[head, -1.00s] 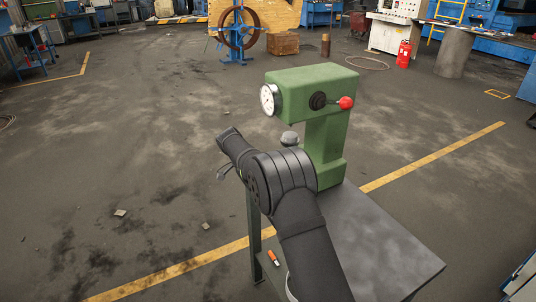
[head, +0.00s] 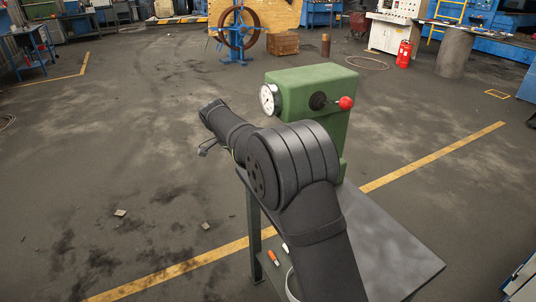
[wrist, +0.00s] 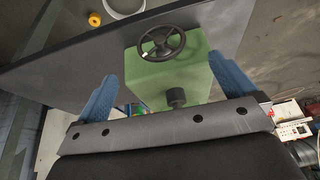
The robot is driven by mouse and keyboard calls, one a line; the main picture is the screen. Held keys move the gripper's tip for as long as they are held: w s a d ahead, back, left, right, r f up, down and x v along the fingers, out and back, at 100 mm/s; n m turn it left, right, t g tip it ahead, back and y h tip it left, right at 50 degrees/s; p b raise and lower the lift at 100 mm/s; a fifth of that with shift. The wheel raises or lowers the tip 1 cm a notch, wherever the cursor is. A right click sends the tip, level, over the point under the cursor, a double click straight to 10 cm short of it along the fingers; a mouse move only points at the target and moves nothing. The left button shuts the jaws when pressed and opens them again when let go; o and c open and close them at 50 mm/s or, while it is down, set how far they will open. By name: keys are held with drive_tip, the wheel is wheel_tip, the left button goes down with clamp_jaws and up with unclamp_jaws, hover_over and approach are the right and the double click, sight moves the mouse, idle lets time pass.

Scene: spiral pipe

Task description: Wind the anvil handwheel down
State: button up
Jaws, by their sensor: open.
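The green tester (head: 310,85) stands on a grey bench, with a white dial (head: 268,99) on its left face and a red-knobbed lever (head: 346,103) on its side. In the wrist view the black spoked handwheel (wrist: 162,43) lies ahead of my gripper (wrist: 164,67), against the green body (wrist: 170,78). The two blue fingers are wide apart, with the wheel between their lines and beyond the tips. Nothing is held. A short dark cylinder (wrist: 176,97) shows nearer the jaw base. In the head view my arm hides the wheel and the tester's lower part.
The bench top (head: 385,245) is bare at the right. Orange-handled tools (head: 272,257) lie low at its left. In the wrist view a pale round container (wrist: 124,6) and a yellow-orange object (wrist: 95,19) lie beyond the bench edge. The floor at left is mostly open.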

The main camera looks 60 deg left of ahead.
drive_tip(key=v, duration=0.5)
drive_tip(key=w+d+r+g+y, duration=0.1)
drive_tip(key=w+d+g+y, duration=0.2)
drive_tip(key=w, duration=0.4)
drive_tip(key=shift+d+g+y, duration=0.4)
drive_tip(key=shift+d+g, duration=0.4)
drive_tip(key=shift+d, duration=0.6)
drive_tip(key=shift+s, duration=0.1)
drive_tip(key=s+a+t+h, duration=0.2)
drive_tip(key=s+a+t, duration=0.15)
drive_tip(key=s, duration=0.25)
drive_tip(key=shift+t, duration=0.45)
drive_tip(key=x, duration=1.7)
drive_tip(key=shift+w+d+f, duration=0.1)
drive_tip(key=shift+d+f, duration=0.15)
drive_tip(key=shift+f, duration=0.05)
drive_tip(key=c, duration=1)
